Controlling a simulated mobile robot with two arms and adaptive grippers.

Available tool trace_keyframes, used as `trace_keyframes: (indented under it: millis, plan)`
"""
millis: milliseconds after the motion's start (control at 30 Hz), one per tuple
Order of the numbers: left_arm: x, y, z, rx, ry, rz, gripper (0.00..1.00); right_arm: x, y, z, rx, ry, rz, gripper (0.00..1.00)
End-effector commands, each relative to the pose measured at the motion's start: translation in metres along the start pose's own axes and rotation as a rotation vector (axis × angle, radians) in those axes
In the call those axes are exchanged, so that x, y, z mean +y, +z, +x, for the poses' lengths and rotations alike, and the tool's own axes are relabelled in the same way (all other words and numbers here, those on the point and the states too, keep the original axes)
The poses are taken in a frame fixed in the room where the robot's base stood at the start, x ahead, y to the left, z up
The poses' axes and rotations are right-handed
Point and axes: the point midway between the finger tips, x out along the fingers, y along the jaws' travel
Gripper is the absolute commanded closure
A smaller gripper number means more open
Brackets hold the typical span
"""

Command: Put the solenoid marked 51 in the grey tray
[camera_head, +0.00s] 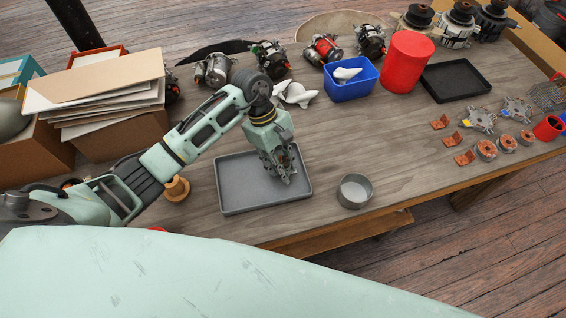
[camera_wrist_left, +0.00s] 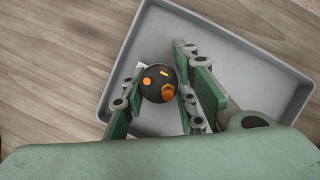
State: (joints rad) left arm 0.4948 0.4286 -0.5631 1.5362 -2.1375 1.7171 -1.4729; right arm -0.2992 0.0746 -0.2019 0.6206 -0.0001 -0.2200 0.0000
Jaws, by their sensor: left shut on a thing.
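The grey tray (camera_head: 235,190) lies on the workbench in front of me. My left gripper (camera_head: 287,172) hangs over the right half of the tray. In the left wrist view the gripper (camera_wrist_left: 160,98) is shut on a round dark solenoid (camera_wrist_left: 157,84) with orange terminals. The tray (camera_wrist_left: 148,40) lies beneath it in that view. No number can be read on the solenoid, and I cannot tell whether it touches the tray floor. In the head view the fingers mostly hide it. My right gripper is not in view.
A round metal tin (camera_head: 355,191) stands right of the tray. A wooden spool-like piece (camera_head: 177,189) stands left of it. A blue bin (camera_head: 350,82), a red cylinder (camera_head: 406,62) and a black tray (camera_head: 455,80) stand farther back. Copper parts (camera_head: 465,158) lie at the right.

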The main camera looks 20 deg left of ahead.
Motion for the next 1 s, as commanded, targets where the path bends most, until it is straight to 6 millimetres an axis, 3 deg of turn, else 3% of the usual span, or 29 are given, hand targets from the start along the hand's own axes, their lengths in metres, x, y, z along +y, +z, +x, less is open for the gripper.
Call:
trace_keyframes:
  millis: [100,133,300,767,1000]
  plan:
    - [0.001,-0.002,0.003,0.001,0.002,0.001,1.00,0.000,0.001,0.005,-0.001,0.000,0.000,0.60]
    - [0.000,-0.001,0.002,0.001,0.000,0.000,0.70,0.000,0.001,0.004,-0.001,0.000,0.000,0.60]
    - [0.000,-0.001,0.002,0.000,0.000,0.000,0.55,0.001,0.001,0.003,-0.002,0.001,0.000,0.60]
    - [0.001,-0.001,-0.006,0.002,0.003,0.000,0.54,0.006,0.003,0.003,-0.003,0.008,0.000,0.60]
    - [0.001,-0.003,-0.054,0.007,0.005,0.002,0.54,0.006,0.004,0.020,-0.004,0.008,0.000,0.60]
